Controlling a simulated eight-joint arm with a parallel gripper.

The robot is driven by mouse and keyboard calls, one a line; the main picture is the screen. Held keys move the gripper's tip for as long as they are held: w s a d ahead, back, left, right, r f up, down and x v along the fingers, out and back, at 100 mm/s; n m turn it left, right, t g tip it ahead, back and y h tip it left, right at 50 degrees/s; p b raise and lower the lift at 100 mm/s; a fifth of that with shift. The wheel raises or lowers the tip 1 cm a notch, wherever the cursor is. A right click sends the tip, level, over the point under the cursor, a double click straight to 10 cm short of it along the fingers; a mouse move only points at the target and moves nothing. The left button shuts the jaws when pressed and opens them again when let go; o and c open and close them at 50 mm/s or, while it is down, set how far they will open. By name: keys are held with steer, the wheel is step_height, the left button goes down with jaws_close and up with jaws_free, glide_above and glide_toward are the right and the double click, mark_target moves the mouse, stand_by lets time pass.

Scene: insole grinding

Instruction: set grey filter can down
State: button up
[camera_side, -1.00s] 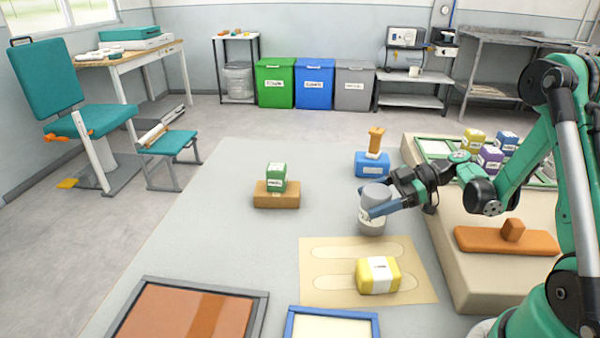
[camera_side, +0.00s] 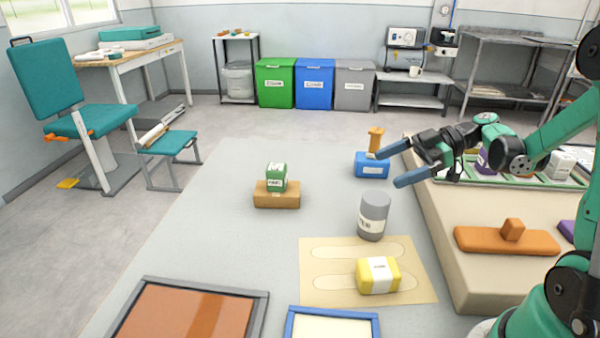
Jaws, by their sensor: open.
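The grey filter can (camera_side: 373,215) stands upright on the grey work surface, with a white label on its lower front. It is just behind the tan sheet (camera_side: 315,286) with insole outlines. My gripper (camera_side: 394,166) is open and empty, up and to the right of the can. Its two blue fingers point left and are apart from the can. One finger partly overlaps the blue block behind in the picture.
A blue block (camera_side: 370,169) with an orange-brown piece on top stands behind the can. A yellow block (camera_side: 378,276) lies on the tan sheet. A green block (camera_side: 277,177) sits on a brown block (camera_side: 276,200) at left. An orange tool (camera_side: 480,240) lies on the raised beige platform (camera_side: 470,282).

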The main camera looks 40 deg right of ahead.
step_height(320, 180, up, 2)
steer(key=shift+a+r, duration=0.1)
steer(key=shift+a, duration=0.05)
steer(key=s+a+f+m+h, duration=0.1)
steer(key=s+a+m+h, duration=0.2)
steer(key=a+m+h, duration=0.6)
steer(key=m+h, duration=0.2)
steer(key=shift+a+f+m+h, duration=0.2)
steer(key=shift+a+m+h, duration=0.1)
steer(key=shift+a, duration=0.1)
